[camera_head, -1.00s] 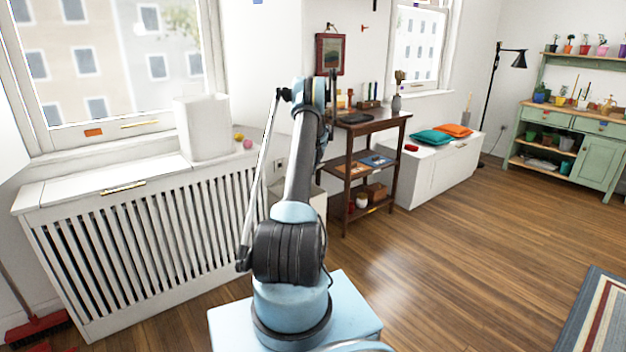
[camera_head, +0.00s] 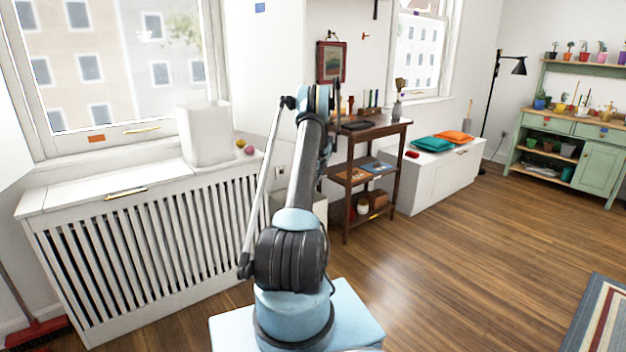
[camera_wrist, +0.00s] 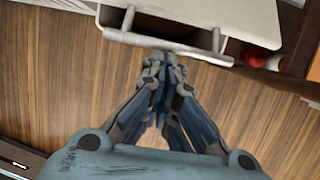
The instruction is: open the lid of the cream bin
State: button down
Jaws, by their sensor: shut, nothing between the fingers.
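The cream bin (camera_wrist: 190,14) fills the top of the wrist view, with a pale bar (camera_wrist: 130,38) across its near side. My gripper (camera_wrist: 165,62) is shut and empty, its fingertips close below the middle of the bar. I cannot tell if they touch it. In the head view a pale box (camera_head: 320,207), which looks like the bin, stands on the floor between the radiator cover and the dark shelf table. My arm hides most of it. Whether its lid is raised cannot be made out.
The slatted radiator cover (camera_head: 150,250) stands left of my arm, carrying a white box (camera_head: 205,135). The dark shelf table (camera_head: 372,130) stands close on the right. A red object (camera_wrist: 262,55) is beside the bin in the wrist view.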

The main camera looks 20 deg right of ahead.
notch_tip(320, 180, up, 10)
jog(key=shift+s+d+f, duration=0.15)
jog(key=shift+s, duration=0.2)
